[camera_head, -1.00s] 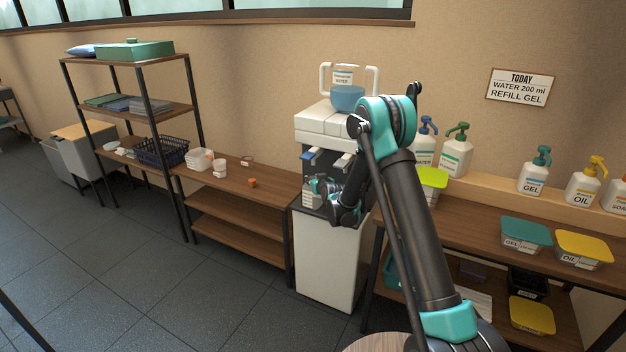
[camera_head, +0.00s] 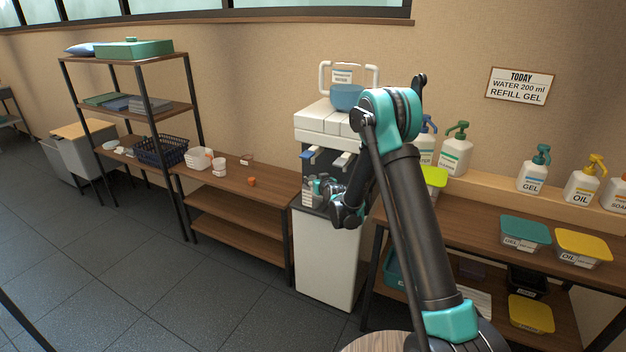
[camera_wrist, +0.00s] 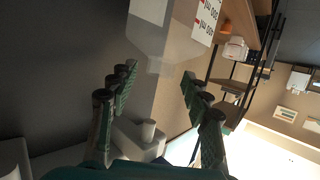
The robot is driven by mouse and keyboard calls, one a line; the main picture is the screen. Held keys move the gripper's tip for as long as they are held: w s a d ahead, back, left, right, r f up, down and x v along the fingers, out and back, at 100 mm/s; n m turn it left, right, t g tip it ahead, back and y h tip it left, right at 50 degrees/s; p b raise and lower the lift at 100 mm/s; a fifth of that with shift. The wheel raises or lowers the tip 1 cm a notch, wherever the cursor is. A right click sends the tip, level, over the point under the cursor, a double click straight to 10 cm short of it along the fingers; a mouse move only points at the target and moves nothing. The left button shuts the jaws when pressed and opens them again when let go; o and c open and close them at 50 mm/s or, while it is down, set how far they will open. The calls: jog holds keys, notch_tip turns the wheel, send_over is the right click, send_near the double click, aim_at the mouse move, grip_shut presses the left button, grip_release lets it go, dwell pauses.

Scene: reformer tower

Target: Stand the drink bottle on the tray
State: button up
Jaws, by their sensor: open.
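The drink bottle (camera_head: 308,193) is a pale, translucent bottle with a printed label. It stands in the bay of the white dispenser (camera_head: 324,122), beside my gripper (camera_head: 326,187). In the wrist view the bottle (camera_wrist: 168,45) lies ahead of and between my gripper's fingers (camera_wrist: 155,90), with its labels at the top right. The fingers are spread, with visible gaps to the bottle. The bottle's base and its contact with the surface below are hard to make out in the head view. I cannot single out the tray with certainty.
A dispenser tap (camera_head: 308,154) hangs above the bottle. A low wooden shelf (camera_head: 228,176) with white cups and an orange cap (camera_head: 251,182) stands left. Pump bottles and lidded tubs (camera_head: 525,232) fill the right bench. The floor (camera_head: 180,290) in front is clear.

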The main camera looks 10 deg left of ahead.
jog(key=s+d+r+m+g+h, duration=0.15)
jog(key=s+d+r, duration=0.25)
jog(key=s+d, duration=0.7)
jog(key=s+d+r+m+g+h, duration=0.1)
jog(key=s+d+r+g+h, duration=0.15)
jog(key=s+d, duration=0.9)
jog(key=s+d+f+m+g+h, duration=0.1)
jog(key=s+d, duration=0.3)
jog(key=s, duration=0.9)
jog(key=s+d+f+m+g+h, duration=0.1)
jog(key=s+d+g, duration=0.3)
jog(key=s, duration=0.9)
jog(key=shift+s+d+f, duration=0.4)
jog(key=shift+d+f, duration=0.3)
jog(key=shift+f, duration=0.15)
jog(key=shift+m, duration=0.25)
